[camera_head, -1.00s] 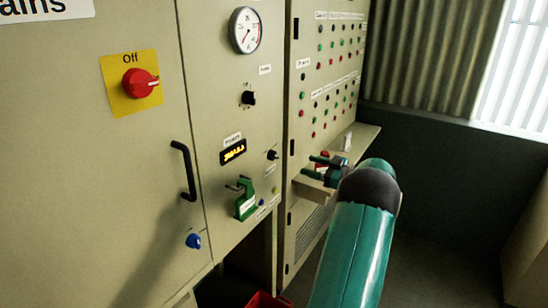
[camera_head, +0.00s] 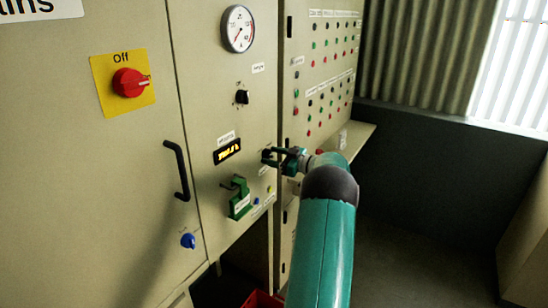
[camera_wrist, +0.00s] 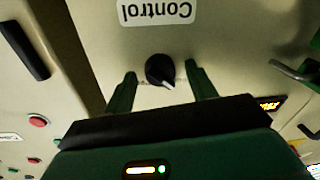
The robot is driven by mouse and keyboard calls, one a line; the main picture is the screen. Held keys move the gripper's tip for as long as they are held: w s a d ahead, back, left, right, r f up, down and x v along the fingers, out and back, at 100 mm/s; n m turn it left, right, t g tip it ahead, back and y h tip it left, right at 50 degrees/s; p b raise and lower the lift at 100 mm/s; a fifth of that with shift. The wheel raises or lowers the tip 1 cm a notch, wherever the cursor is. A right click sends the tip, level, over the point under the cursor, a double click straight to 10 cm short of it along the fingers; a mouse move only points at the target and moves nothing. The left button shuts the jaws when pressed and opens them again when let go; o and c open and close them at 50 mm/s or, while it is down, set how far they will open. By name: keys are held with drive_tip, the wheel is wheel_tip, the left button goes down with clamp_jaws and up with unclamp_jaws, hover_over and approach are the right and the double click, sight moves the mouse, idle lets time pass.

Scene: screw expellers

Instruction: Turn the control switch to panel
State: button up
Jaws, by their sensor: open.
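The control switch (camera_wrist: 160,70) is a black round knob with a white pointer line, on the beige cabinet front. In the wrist view it sits below an upside-down "Control" label (camera_wrist: 157,11). My gripper (camera_wrist: 160,82) is open, with one green finger on each side of the knob and a gap to each. I cannot tell how deep the fingers reach. In the head view my gripper (camera_head: 270,156) is at the lower right of the cabinet, beside the lit display, and its jaws hide the knob there.
A lit display (camera_head: 227,151) and a green handle (camera_head: 239,198) are left of my gripper. A black knob (camera_head: 242,97) and a gauge (camera_head: 238,28) are above. A shelf (camera_head: 350,138) and button panel (camera_head: 325,75) are behind. A red box (camera_head: 262,300) is on the floor.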

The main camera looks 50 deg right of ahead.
drive_tip(key=c, duration=1)
drive_tip(key=shift+m, duration=0.3)
drive_tip(key=m, duration=0.9)
drive_tip(key=shift+t+h, duration=0.3)
drive_tip(key=m, duration=0.4)
drive_tip(key=shift+a+f+m, duration=0.1)
drive_tip(key=shift+m, duration=0.3)
drive_tip(key=shift+m+h, duration=0.5)
drive_tip(key=shift+m, duration=1.7)
